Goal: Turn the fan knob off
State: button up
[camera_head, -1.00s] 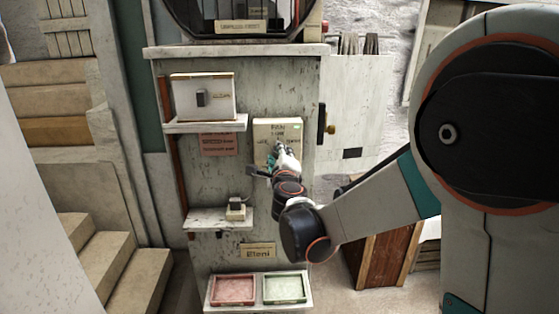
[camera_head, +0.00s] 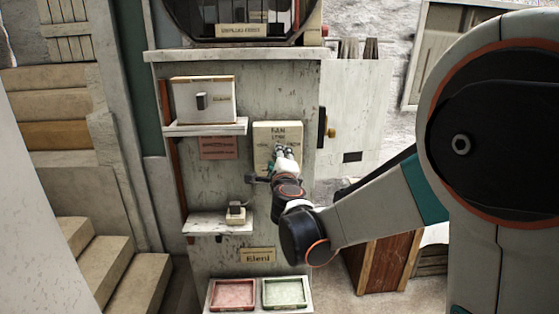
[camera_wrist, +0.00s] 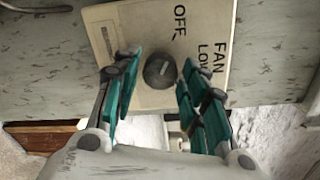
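The fan panel (camera_head: 266,132) is a cream plate on the grey-green cabinet front. In the wrist view the panel (camera_wrist: 142,25) shows the words FAN, LOW and OFF, turned sideways. The dark round fan knob (camera_wrist: 160,70) has a pale pointer mark on it. My gripper (camera_wrist: 156,74) is open, with one teal finger on each side of the knob and a visible gap to both. In the head view my gripper (camera_head: 285,153) is in front of the lower part of the panel and hides the knob.
To the left, a shelf (camera_head: 204,127) holds a white switch box (camera_head: 203,99). A lower shelf (camera_head: 217,226) holds a small device (camera_head: 236,212). A red tray (camera_head: 232,294) and a green tray (camera_head: 284,291) are at the bottom. A white door with a brass knob (camera_head: 331,131) stands to the right.

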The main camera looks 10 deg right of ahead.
dwell(0.3)
jog(key=s+a, duration=0.2)
jog(key=s, duration=1)
jog(key=shift+r, duration=0.2)
jog(key=s+a+f+n+g+y+b, duration=0.25)
jog(key=s+f+n+y+b, duration=0.2)
jog(key=n, duration=0.45)
jog(key=s+a+f+n+g+y+b, duration=0.1)
jog(key=s+a+f+n+y+b, duration=0.25)
jog(key=s+f+n+b, duration=0.35)
jog(key=s+d+f+n+g+h+b, duration=0.2)
jog(key=s+d+f+n+g, duration=0.1)
jog(key=s+f, duration=0.4)
jog(key=s+d+f+n+g+h+b, duration=0.2)
jog(key=s+d+f+n+g+h, duration=0.1)
jog(key=s+d+f, duration=0.3)
notch_tip(320, 180, down, 2)
jog(key=shift+s+n+g+b, duration=0.4)
jog(key=shift+s+n+g, duration=0.05)
jog(key=shift+s+n, duration=0.45)
